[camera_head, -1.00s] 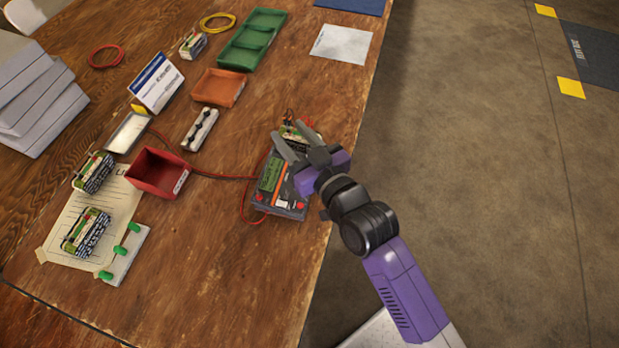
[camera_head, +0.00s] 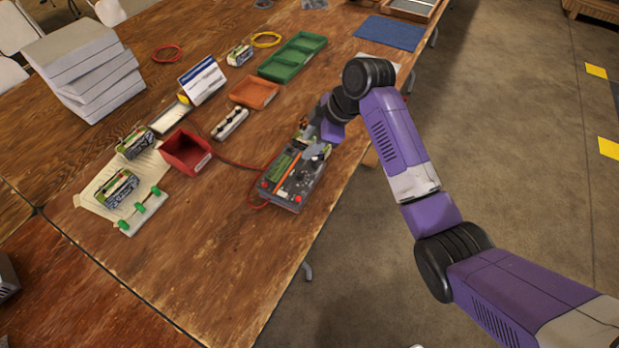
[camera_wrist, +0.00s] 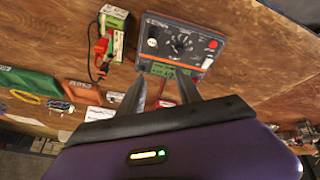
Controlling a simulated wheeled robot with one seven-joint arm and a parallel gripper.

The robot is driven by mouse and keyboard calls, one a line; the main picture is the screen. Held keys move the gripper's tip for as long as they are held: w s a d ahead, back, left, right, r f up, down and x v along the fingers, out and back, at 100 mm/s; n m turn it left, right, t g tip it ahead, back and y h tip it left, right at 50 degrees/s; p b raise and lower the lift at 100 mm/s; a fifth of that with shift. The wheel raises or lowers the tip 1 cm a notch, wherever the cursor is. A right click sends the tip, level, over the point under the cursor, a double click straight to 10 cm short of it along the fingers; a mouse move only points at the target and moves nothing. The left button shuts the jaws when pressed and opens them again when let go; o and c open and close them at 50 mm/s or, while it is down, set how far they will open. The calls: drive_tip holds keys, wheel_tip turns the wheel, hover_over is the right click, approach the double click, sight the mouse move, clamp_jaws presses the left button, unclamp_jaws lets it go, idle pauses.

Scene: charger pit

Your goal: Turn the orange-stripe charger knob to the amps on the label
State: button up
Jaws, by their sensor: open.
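The orange-stripe charger (camera_head: 284,198) is a dark box lying face up near the table's right edge, with a green display (camera_head: 278,166). In the wrist view the charger (camera_wrist: 213,62) shows a round dark knob (camera_wrist: 181,43) amid dial marks too small to read. A green-and-white battery (camera_wrist: 112,22) with a red clip (camera_wrist: 101,46) stands beside the charger; its label is not readable. My gripper (camera_head: 314,150) is over the charger's far end. In the wrist view my gripper (camera_wrist: 161,77) is open and empty, its fingers apart from the knob.
A red bin (camera_head: 188,160), orange tray (camera_head: 254,93) and green tray (camera_head: 294,58) stand to the left and behind. Several batteries, including one near the front (camera_head: 117,187), sit at the left. A red cable (camera_head: 240,165) runs to the charger. The table front is bare.

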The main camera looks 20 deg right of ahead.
sight(300, 174)
drive_tip(key=shift+n+g, duration=0.7)
drive_tip(key=shift+n, duration=0.2)
drive_tip(key=a+f, duration=0.1)
drive_tip(key=f, duration=0.1)
drive_tip(key=s+a+f, duration=0.1)
drive_tip(key=f, duration=0.2)
drive_tip(key=a+f, duration=0.1)
drive_tip(key=f, duration=0.2)
drive_tip(key=shift+s+f, duration=0.1)
drive_tip(key=shift+s, duration=0.2)
clamp_jaws()
